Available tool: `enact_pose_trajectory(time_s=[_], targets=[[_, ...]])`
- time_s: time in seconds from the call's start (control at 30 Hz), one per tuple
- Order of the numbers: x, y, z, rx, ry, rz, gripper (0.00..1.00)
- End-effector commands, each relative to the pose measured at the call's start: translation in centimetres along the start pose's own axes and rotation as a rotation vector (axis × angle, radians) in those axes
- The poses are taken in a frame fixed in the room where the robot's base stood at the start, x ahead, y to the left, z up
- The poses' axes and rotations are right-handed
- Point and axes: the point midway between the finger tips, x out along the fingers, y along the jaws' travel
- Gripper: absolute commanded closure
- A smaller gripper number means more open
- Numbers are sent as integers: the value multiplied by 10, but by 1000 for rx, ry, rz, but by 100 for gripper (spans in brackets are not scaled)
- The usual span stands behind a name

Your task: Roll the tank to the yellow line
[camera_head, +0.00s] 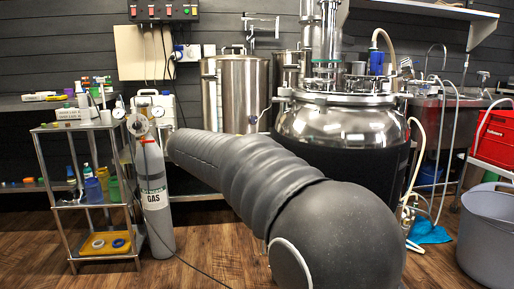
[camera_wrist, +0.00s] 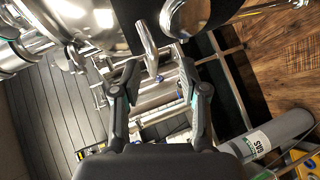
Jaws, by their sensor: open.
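A large steel tank (camera_head: 335,122) with a domed lid and black jacket stands right of centre in the head view, partly behind my arm. A grey gas cylinder (camera_head: 155,200) stands at left, upright; in the wrist view the cylinder (camera_wrist: 272,135) lies across the lower right. I cannot tell which the task's tank is. My gripper (camera_wrist: 160,75) is open and empty in the wrist view. A shiny steel rod (camera_wrist: 147,48) shows beyond and between its fingers; contact is not visible. My arm hides the gripper in the head view. No yellow line shows.
A steel shelf trolley (camera_head: 85,205) with bottles stands left of the cylinder. A lidded steel vessel (camera_head: 240,90) stands behind my arm. A grey tub (camera_head: 487,240) and red crate (camera_head: 494,140) are at right. Hoses hang beside the large tank. Wooden floor is bare at front left.

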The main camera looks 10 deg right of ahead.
Motion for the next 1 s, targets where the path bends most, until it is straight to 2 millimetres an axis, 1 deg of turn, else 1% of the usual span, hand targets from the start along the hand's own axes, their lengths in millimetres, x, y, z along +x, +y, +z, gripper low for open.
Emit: enact_pose_trajectory(time_s=[0.03,0.1,0.23,0.37,0.47,0.57,0.8,1.0], targets=[[0,-6,-18,-15,15,37,57],[-1,-6,-36,-27,31,85,57],[-4,-6,-56,-38,50,138,57],[0,-4,-62,-40,54,155,57],[12,-2,-62,-40,52,155,57],[28,0,-62,-40,50,154,57],[73,7,-64,-41,50,153,57],[106,12,-66,-40,52,153,57]])
